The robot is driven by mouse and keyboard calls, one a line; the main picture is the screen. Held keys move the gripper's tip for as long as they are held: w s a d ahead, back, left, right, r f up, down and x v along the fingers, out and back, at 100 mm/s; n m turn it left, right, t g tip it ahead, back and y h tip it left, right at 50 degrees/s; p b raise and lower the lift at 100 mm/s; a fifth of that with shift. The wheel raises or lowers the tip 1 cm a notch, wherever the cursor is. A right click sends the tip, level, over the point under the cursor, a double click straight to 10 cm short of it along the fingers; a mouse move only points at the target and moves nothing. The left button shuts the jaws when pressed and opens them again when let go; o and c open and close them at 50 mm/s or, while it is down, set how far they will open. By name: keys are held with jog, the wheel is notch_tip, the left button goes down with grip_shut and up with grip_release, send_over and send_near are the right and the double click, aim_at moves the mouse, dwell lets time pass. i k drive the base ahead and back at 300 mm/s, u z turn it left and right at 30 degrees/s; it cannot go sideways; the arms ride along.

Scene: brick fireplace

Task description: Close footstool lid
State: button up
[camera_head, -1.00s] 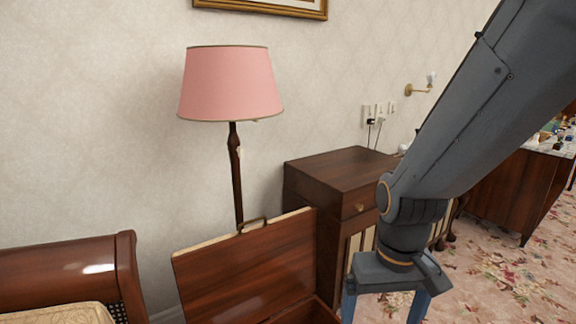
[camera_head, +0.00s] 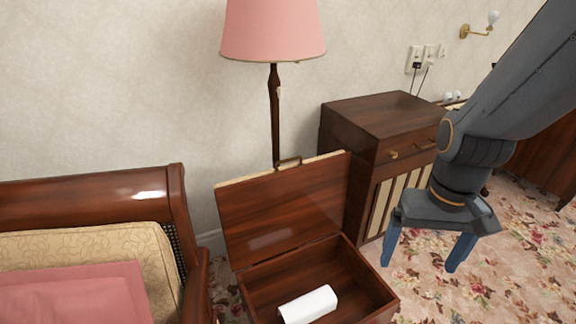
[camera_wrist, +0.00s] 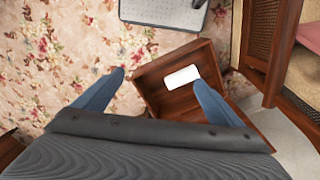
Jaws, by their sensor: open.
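The footstool is a dark wooden box (camera_head: 372,283) on the floor. A white block-like item (camera_head: 308,305) lies inside the box. The box also shows in the wrist view (camera_wrist: 155,96), with the white item (camera_wrist: 182,77) in it. My gripper (camera_head: 426,264) is open and empty, pointing down, to the right of the lid and box. It touches neither in the head view. The blue fingers also show in the wrist view (camera_wrist: 160,90).
A dark wooden cabinet (camera_head: 375,115) stands right behind the lid, near my arm. A floor lamp (camera_head: 274,100) stands behind the lid. A sofa (camera_head: 90,205) is on the left. Flowered carpet (camera_head: 500,275) is clear on the right.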

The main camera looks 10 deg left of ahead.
aim_at(265, 215)
jog(key=u, duration=0.05)
jog(key=k, duration=1)
jog(key=z, duration=0.95)
jog(key=i, duration=1.05)
jog(key=u, duration=2)
jog(key=i, duration=0.5)
jog(key=u, duration=0.05)
